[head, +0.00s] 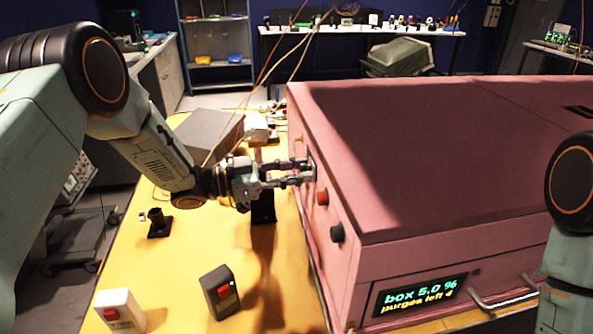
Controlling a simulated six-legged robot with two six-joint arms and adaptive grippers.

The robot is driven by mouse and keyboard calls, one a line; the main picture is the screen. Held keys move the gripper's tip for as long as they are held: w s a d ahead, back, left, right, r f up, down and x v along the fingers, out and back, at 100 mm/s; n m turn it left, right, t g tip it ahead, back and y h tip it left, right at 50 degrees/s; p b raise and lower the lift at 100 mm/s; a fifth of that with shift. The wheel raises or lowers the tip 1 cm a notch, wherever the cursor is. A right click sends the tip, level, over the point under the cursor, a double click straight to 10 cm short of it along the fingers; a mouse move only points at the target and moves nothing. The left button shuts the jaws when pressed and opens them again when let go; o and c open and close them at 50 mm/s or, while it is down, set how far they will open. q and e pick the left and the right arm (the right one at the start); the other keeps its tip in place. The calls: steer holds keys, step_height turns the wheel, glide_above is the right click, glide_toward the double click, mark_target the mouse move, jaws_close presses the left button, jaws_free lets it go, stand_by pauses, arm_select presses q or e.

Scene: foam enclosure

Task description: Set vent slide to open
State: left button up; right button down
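The pink box (420,150) stands on the yellow table, with its long left side facing my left arm. A small dark and metallic fitting (312,164), which looks like the vent slide, sits high on that side; my fingertips partly cover it, so its setting cannot be read. My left gripper (303,172) points right, with its tips at or very near this fitting. Its two fingers show one above the other with a narrow gap; whether they grip anything is unclear. My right arm shows at the right edge, but its gripper is out of view.
A red knob (322,197) and a black knob (337,233) are on the same side, nearer me. The front display (420,295) reads "box 5.0 %". Two switch boxes, grey (220,291) and white (119,311), stand on the yellow table (175,255). Cables hang behind my gripper.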

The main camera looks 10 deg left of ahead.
arm_select(q)
steer(key=o, duration=0.4)
steer(key=shift+s+r, duration=0.15)
steer(key=shift+s, duration=0.1)
steer(key=shift+c, duration=0.2)
steer(key=v, duration=1.2)
steer(key=shift+w, duration=0.3)
steer(key=shift+s+a, duration=0.1)
steer(key=shift+s, duration=0.05)
